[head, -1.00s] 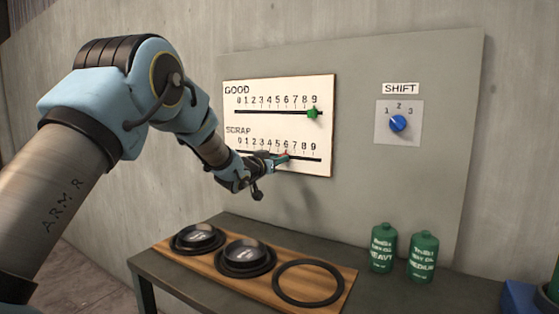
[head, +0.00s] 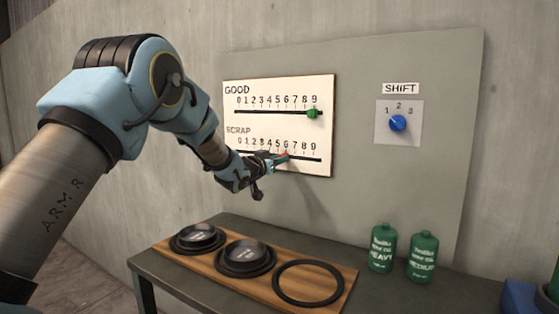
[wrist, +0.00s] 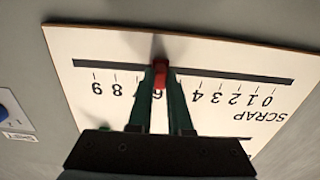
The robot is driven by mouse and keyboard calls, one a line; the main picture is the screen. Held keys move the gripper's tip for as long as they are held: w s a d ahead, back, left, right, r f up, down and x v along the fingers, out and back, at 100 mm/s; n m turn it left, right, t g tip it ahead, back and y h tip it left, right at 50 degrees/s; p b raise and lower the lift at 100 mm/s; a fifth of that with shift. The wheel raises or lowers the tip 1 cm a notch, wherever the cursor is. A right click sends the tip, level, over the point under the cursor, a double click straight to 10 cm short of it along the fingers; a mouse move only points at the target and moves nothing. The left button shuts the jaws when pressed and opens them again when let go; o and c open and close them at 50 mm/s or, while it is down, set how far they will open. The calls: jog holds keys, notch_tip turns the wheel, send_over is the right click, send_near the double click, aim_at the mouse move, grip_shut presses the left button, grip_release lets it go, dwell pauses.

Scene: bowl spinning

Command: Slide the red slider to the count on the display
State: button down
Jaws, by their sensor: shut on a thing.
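The red slider (wrist: 160,75) sits on the dark slot of the SCRAP scale, on the white panel (head: 275,126). In the wrist view, where the scale appears upside down, it is at about the 6 mark. My gripper (head: 284,157) is at the lower scale, its green fingers shut on the red slider; only a bit of red shows at their tips in the head view. The fingers also show in the wrist view (wrist: 161,86), partly covering the 5 to 7 numbers. A separate lit display is not visible.
The green slider (head: 313,113) is at 9 on the GOOD scale above. A blue SHIFT knob (head: 398,123) is to the right. Below, a table holds a wooden board (head: 190,266) with black bowls and a ring, and two green bottles (head: 383,248) (head: 423,257).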

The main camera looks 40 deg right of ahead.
aim_at(247, 152)
dwell(0.3)
jog(key=w+a+p, duration=0.1)
jog(key=w, duration=0.4)
jog(key=w+a+p, duration=0.1)
jog(key=w, duration=0.4)
jog(key=w+a+p, duration=0.1)
jog(key=w+a, duration=0.1)
jog(key=w, duration=0.3)
jog(key=shift+w, duration=0.25)
jog(key=c, duration=0.9)
grip_release()
jog(key=shift+o, duration=0.3)
